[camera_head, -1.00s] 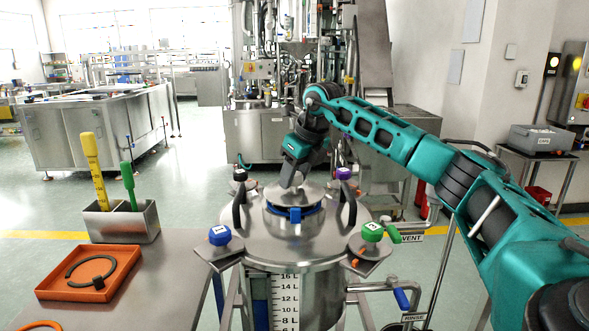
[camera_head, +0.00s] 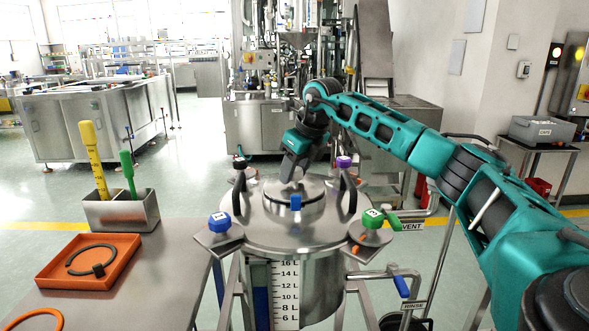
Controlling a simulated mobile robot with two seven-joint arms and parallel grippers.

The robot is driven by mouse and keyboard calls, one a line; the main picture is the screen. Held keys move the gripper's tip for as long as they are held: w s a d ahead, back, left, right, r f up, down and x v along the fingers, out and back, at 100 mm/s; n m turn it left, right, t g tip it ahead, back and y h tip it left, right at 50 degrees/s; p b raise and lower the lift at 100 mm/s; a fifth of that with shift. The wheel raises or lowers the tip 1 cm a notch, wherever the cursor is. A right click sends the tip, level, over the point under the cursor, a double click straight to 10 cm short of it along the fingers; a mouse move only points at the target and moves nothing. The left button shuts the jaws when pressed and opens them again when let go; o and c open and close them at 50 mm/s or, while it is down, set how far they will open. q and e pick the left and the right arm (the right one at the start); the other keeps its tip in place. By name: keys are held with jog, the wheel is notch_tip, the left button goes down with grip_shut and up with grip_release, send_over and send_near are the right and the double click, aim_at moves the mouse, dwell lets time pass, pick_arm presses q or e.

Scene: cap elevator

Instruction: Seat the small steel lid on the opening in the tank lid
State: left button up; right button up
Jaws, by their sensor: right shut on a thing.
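The small steel lid (camera_head: 284,193) is a shallow disc at the neck of the tank lid (camera_head: 262,229). My right gripper (camera_head: 291,177) points down over its middle, shut on its top grip, which the fingers mostly hide. The lid lies about level over the opening collar (camera_head: 276,208), with almost no gap at its front edge. I cannot tell whether it rests fully all round. A blue clip (camera_head: 295,202) is on the collar's front. The opening is hidden beneath the small lid. My left gripper is not in view.
Black curved handles (camera_head: 348,194) stand on both sides of the collar. Blue (camera_head: 219,222), green (camera_head: 373,218), purple and black knobs ring the tank. At left, a table holds an orange tray (camera_head: 55,280) with a black ring and a steel holder (camera_head: 138,214) with two tools.

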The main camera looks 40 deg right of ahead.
jog(key=shift+f, duration=0.15)
jog(key=o, duration=1.3)
jog(key=shift+o, duration=0.2)
jog(key=shift+f, duration=0.1)
jog(key=shift+p+v, duration=0.95)
jog(key=shift+v, duration=0.45)
jog(key=shift+p+v, duration=0.6)
jog(key=shift+v, duration=1.55)
